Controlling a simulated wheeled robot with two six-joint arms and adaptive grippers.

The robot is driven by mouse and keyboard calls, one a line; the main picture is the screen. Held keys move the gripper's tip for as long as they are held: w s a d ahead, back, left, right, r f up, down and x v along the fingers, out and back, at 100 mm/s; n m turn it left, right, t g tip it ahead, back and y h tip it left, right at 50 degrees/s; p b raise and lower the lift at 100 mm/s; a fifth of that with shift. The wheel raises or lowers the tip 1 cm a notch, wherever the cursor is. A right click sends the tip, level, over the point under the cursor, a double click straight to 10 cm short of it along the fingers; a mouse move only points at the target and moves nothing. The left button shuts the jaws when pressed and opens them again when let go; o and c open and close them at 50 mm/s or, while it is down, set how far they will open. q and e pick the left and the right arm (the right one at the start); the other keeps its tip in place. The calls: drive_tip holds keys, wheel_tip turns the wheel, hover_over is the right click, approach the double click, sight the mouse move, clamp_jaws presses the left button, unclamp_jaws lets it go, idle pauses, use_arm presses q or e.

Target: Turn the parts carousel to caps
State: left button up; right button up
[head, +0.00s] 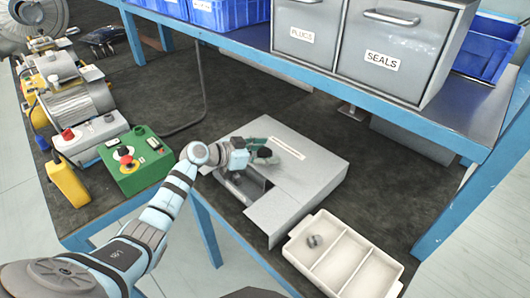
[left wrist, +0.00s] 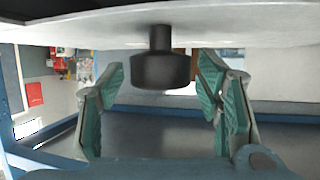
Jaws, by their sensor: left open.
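The parts carousel appears as a low grey housing (head: 318,165) on the dark bench mat, with an opening in its near left side and a pale strip on top. Whether caps are at the opening cannot be read. My left gripper (head: 262,150) is over the housing's left part. In the left wrist view, a black knob (left wrist: 160,72) on a pale surface lies between the spread green-padded fingers of my left gripper (left wrist: 158,82), with gaps on both sides. In the head view the gripper largely hides the knob. My right gripper is not in view.
A white three-compartment tray (head: 345,260) with small grey parts stands at the front right. A green control box (head: 135,160) with a red button and motors (head: 80,100) are at left. Grey drawers (head: 400,45) marked PLUGS and SEALS sit on the blue shelf (head: 440,125) above.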

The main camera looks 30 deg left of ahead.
use_arm(q)
clamp_jaws()
idle(0.5)
